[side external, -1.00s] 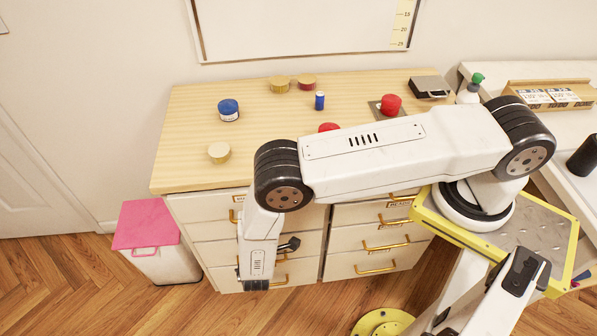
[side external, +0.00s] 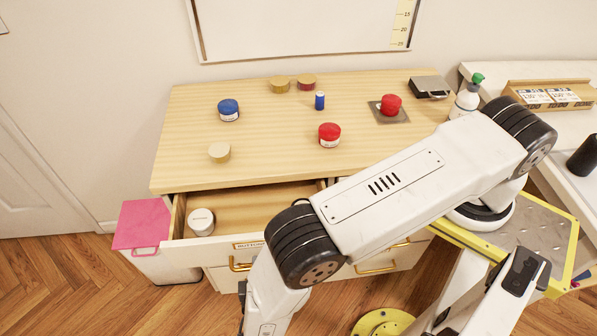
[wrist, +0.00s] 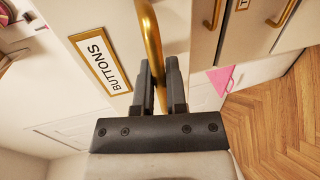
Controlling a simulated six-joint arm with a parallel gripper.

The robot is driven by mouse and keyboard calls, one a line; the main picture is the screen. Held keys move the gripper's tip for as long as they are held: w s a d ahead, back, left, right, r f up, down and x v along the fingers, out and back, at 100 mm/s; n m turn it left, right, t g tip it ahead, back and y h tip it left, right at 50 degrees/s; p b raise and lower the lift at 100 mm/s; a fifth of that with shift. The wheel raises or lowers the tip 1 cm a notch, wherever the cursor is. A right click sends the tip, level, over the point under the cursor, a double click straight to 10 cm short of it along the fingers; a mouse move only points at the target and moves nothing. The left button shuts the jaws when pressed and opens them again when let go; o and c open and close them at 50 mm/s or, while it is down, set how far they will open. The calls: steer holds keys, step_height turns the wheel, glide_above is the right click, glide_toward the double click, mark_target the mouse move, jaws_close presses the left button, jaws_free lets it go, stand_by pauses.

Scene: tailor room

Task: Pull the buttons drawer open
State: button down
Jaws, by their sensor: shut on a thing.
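The buttons drawer (side external: 225,243) is the top left drawer of the cabinet and stands pulled out, its inside showing. A round white-lidded jar (side external: 201,221) sits in its left end. Its label reads BUTTONS (wrist: 101,66) in the wrist view. My gripper (wrist: 159,75) is shut on the drawer's brass handle (wrist: 151,37), with a finger on either side of the bar. In the side view my arm hides the gripper and the drawer's right part.
The wooden top (side external: 260,145) bears several jars, among them a red one (side external: 329,134) and a blue one (side external: 228,109). A pink-lidded bin (side external: 143,226) stands left of the open drawer. Clear floor (side external: 60,285) lies in front.

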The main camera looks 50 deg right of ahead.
mark_target(255, 229)
steer(key=c, duration=0.7)
jaws_free()
steer(key=shift+w+d, duration=0.1)
steer(key=shift+w, duration=0.05)
steer(key=r+x, duration=0.1)
steer(key=x, duration=0.3)
steer(key=r+x, duration=0.1)
steer(key=x, duration=0.4)
steer(key=r+x, duration=0.1)
steer(key=x, duration=0.4)
steer(key=shift+w+d, duration=0.15)
steer(key=shift+d, duration=0.05)
steer(key=shift+v, duration=1.25)
steer(key=v, duration=0.5)
steer(key=shift+a, duration=0.2)
step_height(255, 229, up, 29)
steer(key=shift+d+r, duration=0.1)
